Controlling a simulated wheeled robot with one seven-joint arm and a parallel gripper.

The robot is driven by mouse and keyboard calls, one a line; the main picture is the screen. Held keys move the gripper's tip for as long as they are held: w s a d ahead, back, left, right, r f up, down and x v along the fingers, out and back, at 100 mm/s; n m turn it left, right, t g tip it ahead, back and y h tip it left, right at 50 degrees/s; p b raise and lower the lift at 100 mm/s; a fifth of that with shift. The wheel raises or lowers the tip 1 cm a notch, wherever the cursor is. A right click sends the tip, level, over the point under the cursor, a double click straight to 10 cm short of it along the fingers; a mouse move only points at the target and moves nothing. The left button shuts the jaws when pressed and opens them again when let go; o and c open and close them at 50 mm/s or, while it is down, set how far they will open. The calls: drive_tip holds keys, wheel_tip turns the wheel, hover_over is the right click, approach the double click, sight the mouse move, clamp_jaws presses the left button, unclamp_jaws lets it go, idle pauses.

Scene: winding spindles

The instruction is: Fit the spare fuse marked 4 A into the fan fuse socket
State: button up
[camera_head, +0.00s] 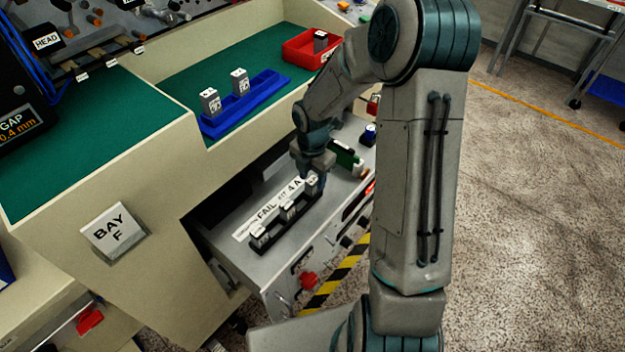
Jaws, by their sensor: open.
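A blue rack (245,104) on the green worktop holds two upright grey-white fuses, a left one (211,102) and a right one (239,82); their markings are too small to read. Below, a black socket strip (283,228) lies on a grey panel. Three light fuse-like blocks stand along it: near (258,237), middle (287,211) and far (312,184). A white label (268,208) beside the strip seems to read "FAIL FIT 4 A". My gripper (314,178) points down at the far block, open. Whether its fingers touch the block is hidden.
A red tray (303,48) with one dark-sided block (320,41) stands behind the blue rack. A green part (344,154) is right of my gripper. The worktop's front wall (160,150) rises left of the panel. My arm covers the right side.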

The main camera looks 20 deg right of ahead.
sight(313, 179)
wheel_tip(313, 179, up, 10)
drive_tip(key=f+p, duration=0.1)
drive_tip(key=s+r+m+t, duration=0.1)
drive_tip(key=s+r+m, duration=0.5)
drive_tip(key=s+m, duration=0.4)
drive_tip(key=s+r+m+t, duration=0.1)
drive_tip(key=s+r+m, duration=0.5)
drive_tip(key=s+m, duration=0.4)
drive_tip(key=m, duration=0.5)
drive_tip(key=shift+s+t, duration=0.3)
drive_tip(key=shift+a, duration=0.1)
drive_tip(key=p+v, duration=0.1)
drive_tip(key=p, duration=0.1)
drive_tip(key=p+v, duration=0.1)
drive_tip(key=v, duration=0.1)
drive_tip(key=shift+w+r+p, duration=0.35)
drive_tip(key=shift+r, duration=0.05)
